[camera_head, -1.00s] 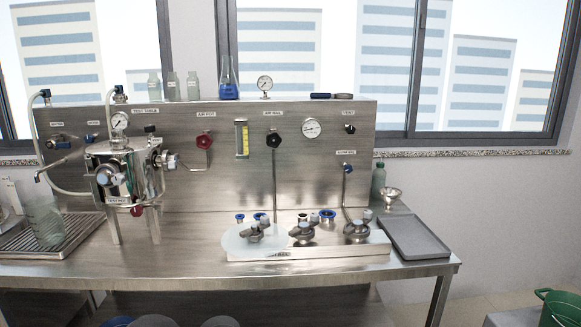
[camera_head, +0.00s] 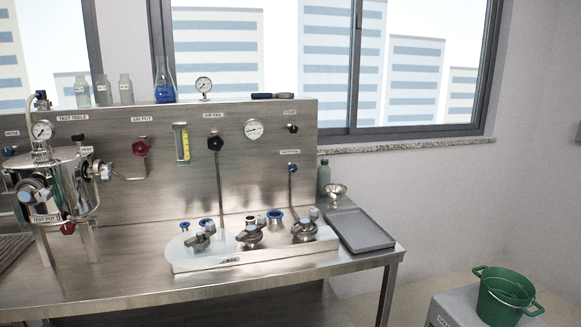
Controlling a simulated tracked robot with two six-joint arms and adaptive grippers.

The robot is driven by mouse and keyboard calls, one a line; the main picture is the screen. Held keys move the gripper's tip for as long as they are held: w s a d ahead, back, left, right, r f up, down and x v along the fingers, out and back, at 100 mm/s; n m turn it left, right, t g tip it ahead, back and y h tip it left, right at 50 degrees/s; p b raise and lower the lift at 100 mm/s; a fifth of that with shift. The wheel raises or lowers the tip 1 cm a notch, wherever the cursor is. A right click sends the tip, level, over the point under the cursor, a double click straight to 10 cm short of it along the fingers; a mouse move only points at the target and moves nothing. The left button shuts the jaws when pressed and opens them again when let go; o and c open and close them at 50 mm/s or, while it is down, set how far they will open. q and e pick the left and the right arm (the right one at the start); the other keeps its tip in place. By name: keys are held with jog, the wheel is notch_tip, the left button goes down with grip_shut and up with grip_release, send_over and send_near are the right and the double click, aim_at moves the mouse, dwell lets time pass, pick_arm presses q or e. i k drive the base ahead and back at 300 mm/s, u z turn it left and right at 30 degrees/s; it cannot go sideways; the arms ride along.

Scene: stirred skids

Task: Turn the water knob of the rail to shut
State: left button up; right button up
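A small blue knob (camera_head: 293,168) sits on the right part of the steel back panel (camera_head: 185,195), under a label too small to read for sure. A thin pipe runs down from it to the rail (camera_head: 255,258) on the bench, which carries several dark clamped fittings. I cannot tell from its angle whether this knob is open or shut. A black knob (camera_head: 215,143) labelled for the air rail is left of it, and a red knob (camera_head: 140,147) labelled for the air pot is further left. Neither of my grippers shows.
A steel test pot (camera_head: 58,182) stands at the left of the bench. A grey tray (camera_head: 362,231), a metal funnel cup (camera_head: 335,191) and a green bottle (camera_head: 323,178) are at the right. A green bucket (camera_head: 505,296) stands on a grey box beyond the bench. Glassware lines the panel top.

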aim_at(293, 168)
jog(key=i, duration=0.95)
